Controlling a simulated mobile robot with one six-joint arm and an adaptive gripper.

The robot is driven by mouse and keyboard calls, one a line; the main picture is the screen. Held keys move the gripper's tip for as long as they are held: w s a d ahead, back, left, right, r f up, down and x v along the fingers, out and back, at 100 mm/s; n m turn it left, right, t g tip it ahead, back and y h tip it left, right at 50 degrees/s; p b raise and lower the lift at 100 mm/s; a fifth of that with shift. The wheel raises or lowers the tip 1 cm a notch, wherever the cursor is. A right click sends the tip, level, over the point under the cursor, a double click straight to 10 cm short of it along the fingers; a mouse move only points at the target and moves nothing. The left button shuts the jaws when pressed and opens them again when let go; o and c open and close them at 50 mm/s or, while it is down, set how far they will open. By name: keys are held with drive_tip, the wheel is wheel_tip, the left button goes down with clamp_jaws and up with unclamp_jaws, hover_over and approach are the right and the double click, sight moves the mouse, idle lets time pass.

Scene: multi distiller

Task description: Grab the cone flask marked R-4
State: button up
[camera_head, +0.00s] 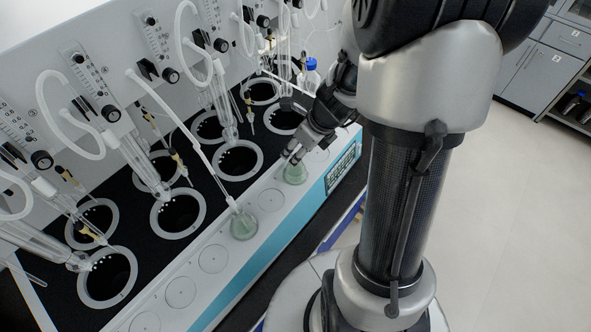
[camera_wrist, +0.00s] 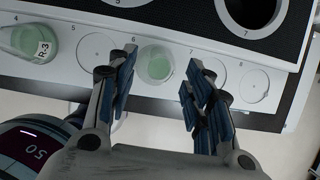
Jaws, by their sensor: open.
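A conical flask with pale green contents (camera_wrist: 156,62) stands on the white ledge near number 6, ahead of and between my fingers in the wrist view. No label shows on it, so I cannot read whether it is R-4. It also shows in the head view (camera_head: 295,173), just below my gripper (camera_head: 293,153). My gripper is open and empty; its fingertips (camera_wrist: 159,80) lie either side of the flask, and contact is not visible. A second green flask, labelled R-3 (camera_wrist: 30,40), stands to the left; a green flask also stands nearer in the head view (camera_head: 243,224).
An empty round spot (camera_wrist: 99,51) separates the two flasks, and another (camera_wrist: 205,72) lies to the right. The distiller's black deck (camera_head: 197,184) has several round wells, with glass tubes and hoses above. A dark device with a red display (camera_wrist: 35,150) is at lower left.

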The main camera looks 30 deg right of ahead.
drive_tip(key=b+x, duration=0.1)
drive_tip(key=x, duration=0.2)
drive_tip(key=shift+w, duration=0.1)
clamp_jaws()
idle(0.4)
